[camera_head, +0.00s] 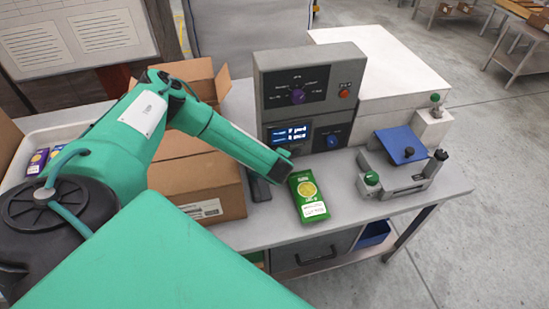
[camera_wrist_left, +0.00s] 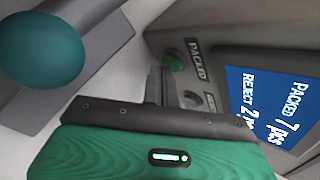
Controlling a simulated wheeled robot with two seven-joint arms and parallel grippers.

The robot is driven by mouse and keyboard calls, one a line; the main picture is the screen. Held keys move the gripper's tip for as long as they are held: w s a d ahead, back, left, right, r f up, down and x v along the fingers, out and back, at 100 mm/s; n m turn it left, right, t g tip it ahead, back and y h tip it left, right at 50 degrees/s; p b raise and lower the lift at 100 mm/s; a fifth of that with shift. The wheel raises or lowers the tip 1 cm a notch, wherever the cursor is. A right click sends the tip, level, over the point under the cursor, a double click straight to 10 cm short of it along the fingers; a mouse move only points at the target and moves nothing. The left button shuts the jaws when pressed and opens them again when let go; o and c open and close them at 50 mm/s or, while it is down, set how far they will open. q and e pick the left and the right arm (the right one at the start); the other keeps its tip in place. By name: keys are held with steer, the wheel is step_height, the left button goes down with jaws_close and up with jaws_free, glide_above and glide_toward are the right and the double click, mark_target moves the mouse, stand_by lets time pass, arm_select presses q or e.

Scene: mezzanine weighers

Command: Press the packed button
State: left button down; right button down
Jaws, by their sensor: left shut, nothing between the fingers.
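The packed button is a small green button (camera_wrist_left: 173,61) beside the label PACKED in the left wrist view. It sits on the grey weigher panel (camera_wrist_left: 190,30). A second, grey button (camera_wrist_left: 191,99) lies by another label, partly hidden by my gripper. The screen (camera_wrist_left: 275,100) reads PACKED 7 pcs and REJECT 2. My left gripper (camera_wrist_left: 160,84) is shut and empty, its tips close to the packed button; I cannot tell whether they touch. In the head view the left gripper (camera_head: 287,153) is at the weigher's front, below the screen (camera_head: 291,133). My right gripper is out of view.
A green carton (camera_head: 309,197) lies on the grey table (camera_head: 265,230) just below the left gripper. A cardboard box (camera_head: 195,185) stands to the left. A fixture with a blue plate (camera_head: 402,145) and green knob (camera_head: 372,178) stands to the right.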

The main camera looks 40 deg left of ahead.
arm_select(q)
steer(key=shift+w+a, duration=0.15)
steer(key=shift+a, duration=0.1)
stand_by(0.4)
steer(key=shift+d, duration=0.1)
steer(key=shift+s+d+r+p, duration=0.1)
steer(key=shift+s+d+p, duration=0.25)
steer(key=shift+p, duration=0.1)
steer(key=shift+s+d, duration=0.2)
steer(key=shift+s+d+p, duration=0.4)
steer(key=shift+d, duration=0.1)
steer(key=shift+s+d+p, duration=0.35)
steer(key=shift+s+d, duration=0.85)
steer(key=shift+d, duration=0.25)
